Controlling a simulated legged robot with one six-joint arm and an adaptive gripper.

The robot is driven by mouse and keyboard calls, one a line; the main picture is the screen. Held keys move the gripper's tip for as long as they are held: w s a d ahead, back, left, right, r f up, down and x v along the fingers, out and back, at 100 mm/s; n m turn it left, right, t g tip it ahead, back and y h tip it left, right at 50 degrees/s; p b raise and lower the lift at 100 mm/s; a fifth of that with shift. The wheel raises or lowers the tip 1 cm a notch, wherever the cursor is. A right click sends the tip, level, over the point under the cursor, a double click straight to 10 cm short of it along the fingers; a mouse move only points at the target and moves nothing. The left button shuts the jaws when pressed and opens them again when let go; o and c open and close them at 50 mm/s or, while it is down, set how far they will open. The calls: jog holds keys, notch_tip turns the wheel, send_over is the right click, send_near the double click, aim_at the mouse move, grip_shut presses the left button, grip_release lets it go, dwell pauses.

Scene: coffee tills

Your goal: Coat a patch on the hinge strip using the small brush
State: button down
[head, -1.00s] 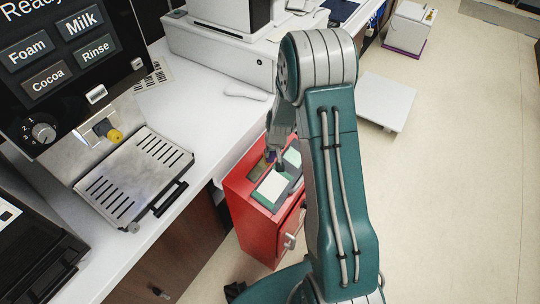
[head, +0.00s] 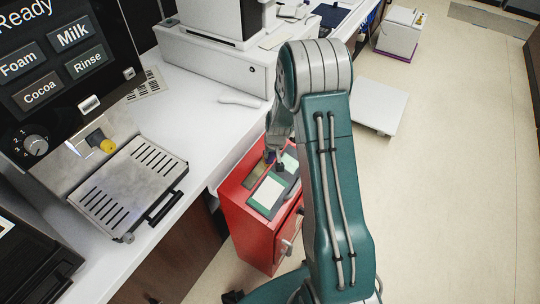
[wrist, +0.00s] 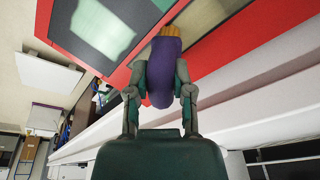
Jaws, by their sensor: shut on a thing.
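My gripper (wrist: 160,98) is shut on the small brush (wrist: 163,72), which has a purple handle and tan bristles. In the wrist view the bristles point up the picture, over the red cabinet top. A brownish strip (wrist: 197,20), seemingly the hinge strip, lies just beyond the bristle tips; I cannot tell whether they touch it. In the head view the strip (head: 256,174) is a narrow olive-brown band on the cabinet top. My gripper (head: 273,158) is low over that top, and the brush is mostly hidden there.
The red cabinet (head: 245,225) stands against the white counter (head: 215,130). A dark green panel with pale patches (head: 268,193) lies beside the strip. A coffee machine (head: 60,60) with a drip tray (head: 130,185) is at left. Open floor (head: 450,180) is at right.

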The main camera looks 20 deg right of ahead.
dwell(0.3)
jog(key=shift+w+d, duration=0.75)
jog(key=shift+d, duration=0.3)
jog(key=shift+w+d, duration=0.75)
jog(key=shift+d, duration=0.3)
jog(key=shift+w+d, duration=0.1)
jog(key=shift+w+d, duration=0.7)
jog(key=shift+d, duration=0.25)
jog(key=shift+s+a, duration=0.8)
jog(key=shift+a, duration=0.3)
